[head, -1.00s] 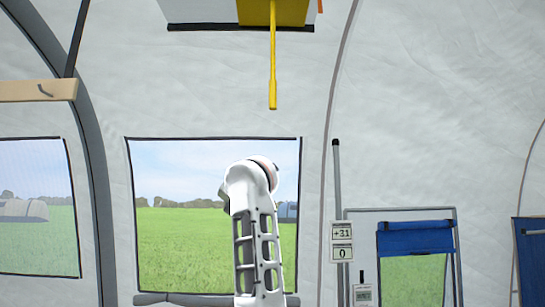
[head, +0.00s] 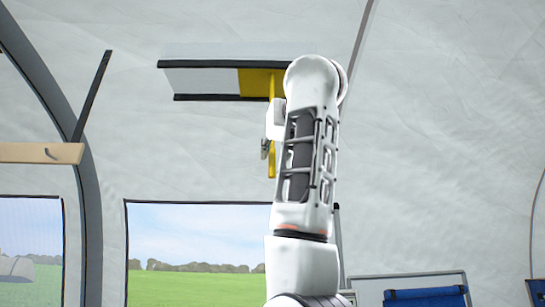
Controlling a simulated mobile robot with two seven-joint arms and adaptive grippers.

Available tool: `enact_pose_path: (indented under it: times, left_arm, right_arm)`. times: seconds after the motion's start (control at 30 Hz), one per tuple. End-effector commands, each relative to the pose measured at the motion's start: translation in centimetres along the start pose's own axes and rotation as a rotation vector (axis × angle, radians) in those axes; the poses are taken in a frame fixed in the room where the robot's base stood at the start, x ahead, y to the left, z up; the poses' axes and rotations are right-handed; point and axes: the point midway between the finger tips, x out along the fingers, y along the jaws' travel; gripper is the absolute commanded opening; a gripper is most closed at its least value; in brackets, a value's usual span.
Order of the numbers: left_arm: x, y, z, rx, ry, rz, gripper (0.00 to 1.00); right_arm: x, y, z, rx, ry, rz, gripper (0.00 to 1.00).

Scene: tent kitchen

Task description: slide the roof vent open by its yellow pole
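The roof vent (head: 205,82) is in the tent roof at the upper middle of the head view, between two dark rails. Its yellow panel (head: 254,82) shows at the right part, and my arm covers the vent's right end. The yellow pole (head: 272,168) hangs down from the panel; its middle is partly hidden by my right arm. My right gripper (head: 265,149) is mostly hidden behind my own wrist, with a small dark part showing right beside the lower pole. I cannot tell whether its fingers close on the pole. My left gripper is not in view.
A tent window (head: 195,245) lies below the vent. A wooden shelf (head: 40,153) and a dark strut (head: 92,95) are at the left. A blue folding chair (head: 425,297) shows at the lower right. The roof around the vent is clear.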

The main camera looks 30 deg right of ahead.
Motion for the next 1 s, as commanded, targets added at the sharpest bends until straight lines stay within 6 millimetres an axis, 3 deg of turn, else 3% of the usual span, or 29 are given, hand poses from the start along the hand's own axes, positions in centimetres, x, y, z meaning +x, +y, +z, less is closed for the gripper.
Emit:
enact_pose_path:
  times: [0.3,0.67,0.8,1.0]
  left_arm:
    - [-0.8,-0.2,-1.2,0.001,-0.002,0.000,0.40]
    - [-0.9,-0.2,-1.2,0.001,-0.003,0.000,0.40]
    - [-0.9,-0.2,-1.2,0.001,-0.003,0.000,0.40]
    - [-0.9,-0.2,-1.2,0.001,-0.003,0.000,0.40]
  right_arm:
    - [4.1,0.1,0.2,0.000,0.000,0.000,0.30]
    - [4.7,0.1,0.0,0.001,0.000,0.000,0.30]
    - [4.7,0.1,0.0,0.001,0.000,0.000,0.00]
    - [4.7,0.1,0.0,0.001,-0.001,0.000,0.00]
